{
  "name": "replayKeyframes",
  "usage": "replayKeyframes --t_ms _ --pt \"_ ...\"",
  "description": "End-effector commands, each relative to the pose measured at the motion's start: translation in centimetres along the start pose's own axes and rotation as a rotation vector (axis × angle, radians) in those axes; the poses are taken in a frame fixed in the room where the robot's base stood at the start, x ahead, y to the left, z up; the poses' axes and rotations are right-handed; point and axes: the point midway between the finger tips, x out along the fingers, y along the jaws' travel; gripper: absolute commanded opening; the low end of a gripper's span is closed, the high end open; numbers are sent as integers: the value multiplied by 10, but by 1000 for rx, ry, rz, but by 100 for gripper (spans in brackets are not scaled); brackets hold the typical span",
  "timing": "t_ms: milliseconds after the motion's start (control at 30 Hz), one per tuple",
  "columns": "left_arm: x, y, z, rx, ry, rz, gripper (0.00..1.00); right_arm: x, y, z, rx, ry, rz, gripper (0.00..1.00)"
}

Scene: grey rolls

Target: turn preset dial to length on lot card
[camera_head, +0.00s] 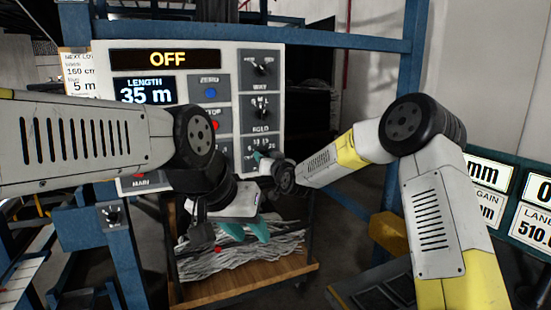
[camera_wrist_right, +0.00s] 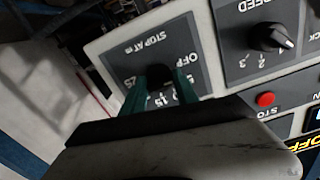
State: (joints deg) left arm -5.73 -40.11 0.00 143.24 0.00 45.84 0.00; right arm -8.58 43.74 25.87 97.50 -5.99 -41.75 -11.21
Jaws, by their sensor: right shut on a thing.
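The preset dial (camera_wrist_right: 159,75) shows in the right wrist view on a grey plate marked STOP AT, with OFF and numbers around it. My right gripper (camera_wrist_right: 160,90) is shut on its dark knob, one teal finger on each side. The knob's pointer is hidden between the fingers. In the head view my right gripper (camera_head: 263,158) reaches the panel's lower right dial. My left gripper (camera_head: 245,231) hangs open and empty below the panel.
The control panel (camera_head: 233,68) has an OFF display, a LENGTH display (camera_head: 146,91) reading 35 m, a blue ZERO button (camera_head: 211,93) and a red stop button. Two more dials (camera_head: 262,69) sit above the preset dial. A wooden cart (camera_head: 245,281) with grey strands stands below.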

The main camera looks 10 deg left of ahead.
Motion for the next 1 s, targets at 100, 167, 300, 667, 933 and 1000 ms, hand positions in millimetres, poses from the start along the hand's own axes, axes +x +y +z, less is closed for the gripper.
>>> replayKeyframes --t_ms 100,167,300,667,933,1000 --pt "0 0 0 0 0 0 36 0 0 0 94 0 0 0" --pt "0 0 0 0 0 0 36 0 1 0 144 0 1 0" --pt "0 0 0 0 0 0 36 0 1 0 254 0 1 0" --pt "0 0 0 0 0 0 36 0 0 0 463 -1 1 0" --pt "0 0 0 0 0 0 36 0 1 0 520 0 1 0" --pt "0 0 0 0 0 0 36 0 1 0 524 0 1 0"
